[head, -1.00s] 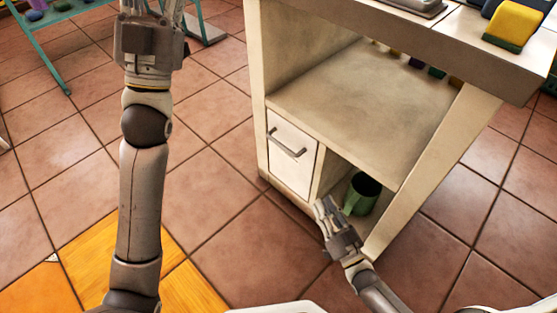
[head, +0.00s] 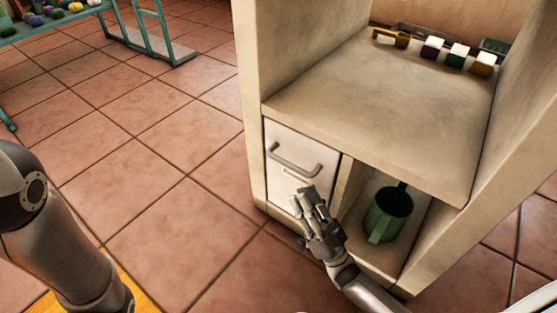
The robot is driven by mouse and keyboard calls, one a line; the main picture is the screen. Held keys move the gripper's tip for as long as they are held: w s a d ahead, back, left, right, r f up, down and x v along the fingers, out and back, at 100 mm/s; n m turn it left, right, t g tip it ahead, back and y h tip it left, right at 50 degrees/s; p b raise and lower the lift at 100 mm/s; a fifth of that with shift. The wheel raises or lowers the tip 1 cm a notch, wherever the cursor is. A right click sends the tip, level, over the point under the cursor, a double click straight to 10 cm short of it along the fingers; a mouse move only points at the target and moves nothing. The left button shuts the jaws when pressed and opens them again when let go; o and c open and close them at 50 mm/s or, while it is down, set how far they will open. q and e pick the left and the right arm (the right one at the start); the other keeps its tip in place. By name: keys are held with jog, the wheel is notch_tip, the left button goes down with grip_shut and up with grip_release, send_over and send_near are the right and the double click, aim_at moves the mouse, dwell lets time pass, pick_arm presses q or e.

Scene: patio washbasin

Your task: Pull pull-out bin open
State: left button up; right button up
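The pull-out bin (head: 285,183) is a white front with a grey bar handle (head: 295,161), low at the left of the beige washbasin cabinet. Its front looks flush with the cabinet, so it is closed. My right gripper (head: 308,198) is in front of the bin's lower right part, below the handle and apart from it. Its fingers point up toward the handle; whether they are apart is too small to tell. Nothing shows in its grasp. My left arm shows at the left edge, and its gripper is out of the frame.
Several small coloured blocks (head: 456,55) line the back of the shelf (head: 385,110). A teal table (head: 50,25) stands at the far left. The tiled floor left of the cabinet is clear.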

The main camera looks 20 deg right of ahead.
aim_at(287, 166)
jog(key=b+x, duration=0.2)
jog(key=x, duration=0.6)
jog(key=shift+w+r+b, duration=0.2)
jog(key=shift+b, duration=0.15)
jog(key=shift+x, duration=0.75)
grip_shut()
jog(key=shift+s, duration=0.1)
